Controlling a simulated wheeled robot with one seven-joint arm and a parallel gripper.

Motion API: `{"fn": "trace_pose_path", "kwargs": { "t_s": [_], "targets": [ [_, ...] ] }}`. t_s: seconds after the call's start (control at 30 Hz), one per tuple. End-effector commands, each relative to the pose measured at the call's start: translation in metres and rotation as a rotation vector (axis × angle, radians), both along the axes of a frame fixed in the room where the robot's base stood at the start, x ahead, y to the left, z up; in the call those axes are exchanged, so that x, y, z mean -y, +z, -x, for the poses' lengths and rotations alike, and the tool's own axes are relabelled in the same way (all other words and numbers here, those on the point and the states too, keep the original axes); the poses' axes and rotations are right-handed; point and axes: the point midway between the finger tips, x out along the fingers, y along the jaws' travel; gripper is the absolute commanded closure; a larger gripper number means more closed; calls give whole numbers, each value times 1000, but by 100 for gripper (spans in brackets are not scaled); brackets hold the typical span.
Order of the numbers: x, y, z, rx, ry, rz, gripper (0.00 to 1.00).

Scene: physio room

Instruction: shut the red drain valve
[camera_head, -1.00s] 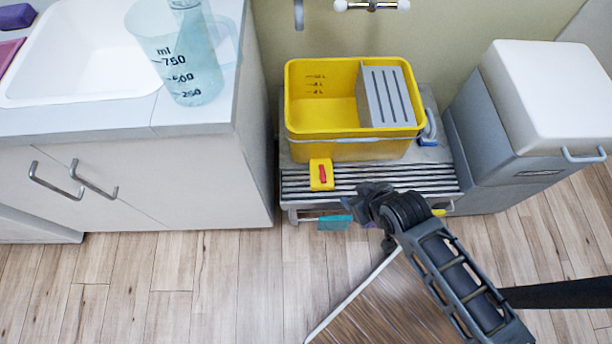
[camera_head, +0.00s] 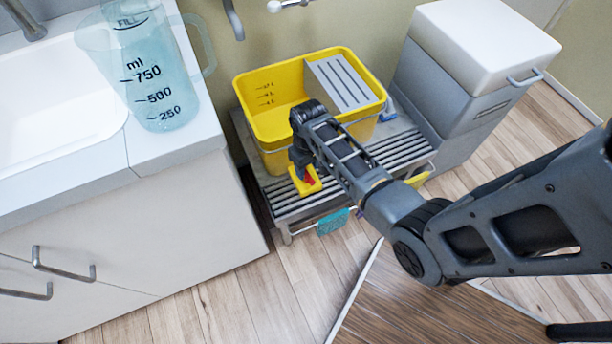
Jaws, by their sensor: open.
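The red drain valve (camera_head: 309,180) is a small red handle on a yellow block (camera_head: 302,189) at the front of the yellow mop bucket (camera_head: 268,130). The bucket stands on a slatted metal rack. My gripper (camera_head: 300,168) points down just above the valve and hides part of it and of the block. It is open. I cannot tell whether the fingers touch the handle.
A measuring jug (camera_head: 155,85) stands on the counter (camera_head: 170,155) at the left, beside a sink (camera_head: 60,100). A grey bin with a white lid (camera_head: 485,45) is right of the bucket. A teal cloth (camera_head: 332,222) hangs at the rack's front.

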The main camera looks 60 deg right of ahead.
Motion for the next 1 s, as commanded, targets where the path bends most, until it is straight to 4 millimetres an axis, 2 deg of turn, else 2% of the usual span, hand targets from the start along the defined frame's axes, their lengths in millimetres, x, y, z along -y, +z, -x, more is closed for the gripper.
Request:
{"fn": "trace_pose_path", "kwargs": {
  "t_s": [0.1,0.3,0.67,1.0],
  "targets": [
    [0,-21,0,-1,-1,0,51],
    [0,-43,0,1,0,0,51],
    [0,-48,0,2,0,1,51],
    [0,-48,0,2,0,1,82]
  ]
}}
